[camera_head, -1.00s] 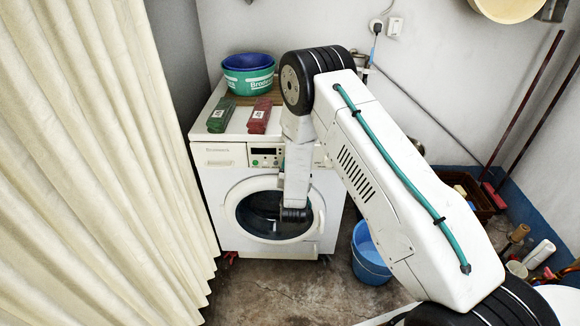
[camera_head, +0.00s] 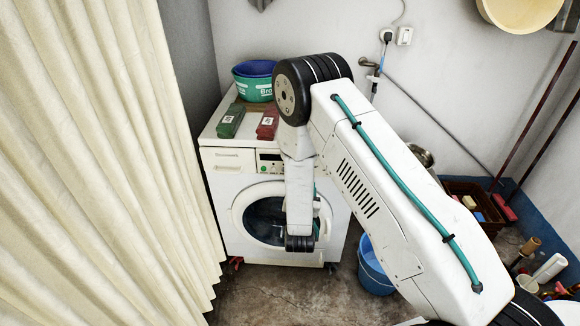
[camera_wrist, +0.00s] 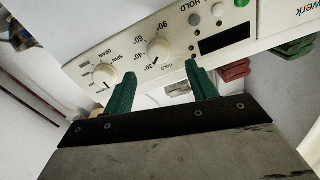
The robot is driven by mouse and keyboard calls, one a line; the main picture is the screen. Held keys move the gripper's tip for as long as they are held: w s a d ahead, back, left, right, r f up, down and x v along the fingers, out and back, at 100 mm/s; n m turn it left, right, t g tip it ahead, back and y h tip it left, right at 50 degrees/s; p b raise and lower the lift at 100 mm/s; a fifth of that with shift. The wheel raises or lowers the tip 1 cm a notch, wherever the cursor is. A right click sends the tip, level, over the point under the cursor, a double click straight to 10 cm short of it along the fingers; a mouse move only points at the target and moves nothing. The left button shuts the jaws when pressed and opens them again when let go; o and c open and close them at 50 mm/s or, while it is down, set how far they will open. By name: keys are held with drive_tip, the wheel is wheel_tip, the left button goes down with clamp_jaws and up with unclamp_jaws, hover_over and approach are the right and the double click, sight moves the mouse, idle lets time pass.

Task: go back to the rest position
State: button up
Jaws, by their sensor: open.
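My gripper (camera_wrist: 162,72) shows in the wrist view with two green fingers spread apart and nothing between them. Its fingertips point toward the control panel (camera_wrist: 165,45) of the washing machine, with its dials and dark display; I cannot tell if they touch it. In the head view my arm bends down in front of the white washing machine (camera_head: 232,185), and my gripper is mostly hidden behind my arm's last links.
On the machine top are a green packet (camera_head: 231,121), a red packet (camera_head: 268,124) and a teal basin (camera_head: 258,90) with a blue one. A cream curtain (camera_head: 90,160) hangs left. A blue bucket (camera_head: 373,270) stands right of the machine, near a brown crate (camera_head: 490,222).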

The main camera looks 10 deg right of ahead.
wheel_tip(320, 180, down, 9)
drive_tip(key=s+a+n+g+y, duration=0.1)
drive_tip(key=s+g+y, duration=0.15)
drive_tip(key=g, duration=0.25)
drive_tip(key=s+a+r+n+g+y, duration=0.2)
drive_tip(key=s+a+g, duration=0.1)
drive_tip(key=s+g, duration=0.2)
drive_tip(key=s+d+r+n+g, duration=0.1)
drive_tip(key=s+d+r+g, duration=0.1)
drive_tip(key=s+r, duration=0.9)
drive_tip(key=s+d+r+n+g, duration=0.1)
drive_tip(key=s+d+r+g, duration=0.1)
drive_tip(key=s+r, duration=0.9)
drive_tip(key=s+d+r+g+y, duration=0.1)
drive_tip(key=s+d+r, duration=0.3)
drive_tip(key=s+r, duration=0.8)
wheel_tip(320, 180, up, 8)
drive_tip(key=shift+d+f+n+g, duration=0.25)
drive_tip(key=shift+n+g, duration=0.15)
drive_tip(key=shift+g, duration=0.1)
